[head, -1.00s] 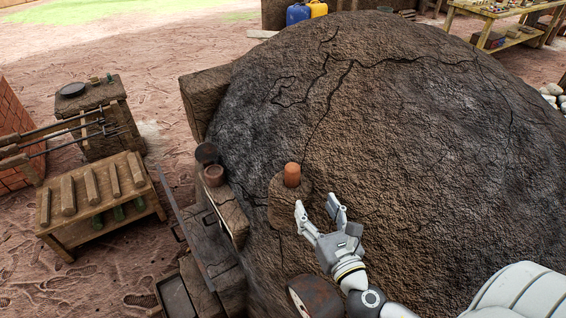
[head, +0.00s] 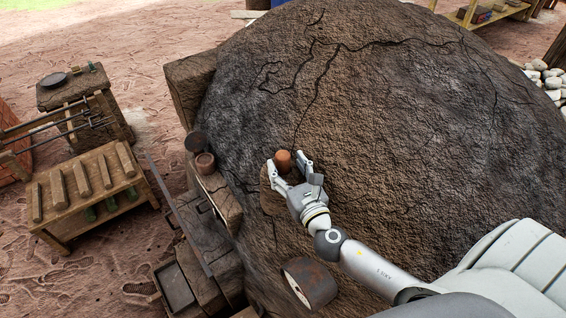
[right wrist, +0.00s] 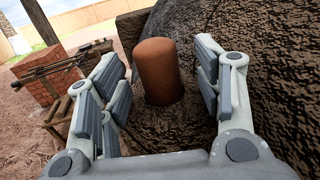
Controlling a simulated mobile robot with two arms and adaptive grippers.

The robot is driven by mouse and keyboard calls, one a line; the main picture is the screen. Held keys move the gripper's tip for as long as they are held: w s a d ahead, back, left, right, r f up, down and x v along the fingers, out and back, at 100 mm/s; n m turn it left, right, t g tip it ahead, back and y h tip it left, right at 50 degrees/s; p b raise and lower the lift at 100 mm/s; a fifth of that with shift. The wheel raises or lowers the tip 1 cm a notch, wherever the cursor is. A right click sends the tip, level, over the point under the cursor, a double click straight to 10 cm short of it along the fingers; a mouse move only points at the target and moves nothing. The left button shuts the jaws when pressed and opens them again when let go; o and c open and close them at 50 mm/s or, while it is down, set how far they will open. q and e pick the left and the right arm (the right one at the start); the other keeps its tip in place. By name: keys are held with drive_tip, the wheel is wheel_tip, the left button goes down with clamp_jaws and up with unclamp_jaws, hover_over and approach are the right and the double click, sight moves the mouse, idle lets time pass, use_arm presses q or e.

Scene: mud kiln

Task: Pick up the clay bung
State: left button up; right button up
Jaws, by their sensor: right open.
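The clay bung (head: 283,160) is a small reddish-brown cylinder standing upright on a rough ledge on the side of the mud kiln (head: 390,110). In the right wrist view the bung (right wrist: 159,72) stands between my two open fingers, a little beyond the palm, with a gap on each side. My right gripper (head: 287,165) is open around it and hides part of the ledge (head: 270,200). My left gripper is not in view.
A clay pot (head: 205,163) and a dark round pot (head: 195,141) stand on a ledge to the left. A rusty drum-like cylinder (head: 313,283) is below my right arm. A wooden bench (head: 75,215) with several bars stands further left.

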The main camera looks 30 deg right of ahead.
sight(286, 166)
drive_tip(key=shift+w, duration=1.5)
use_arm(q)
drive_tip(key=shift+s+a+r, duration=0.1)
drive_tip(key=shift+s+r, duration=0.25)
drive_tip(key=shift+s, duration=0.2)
use_arm(e)
drive_tip(key=c, duration=1.3)
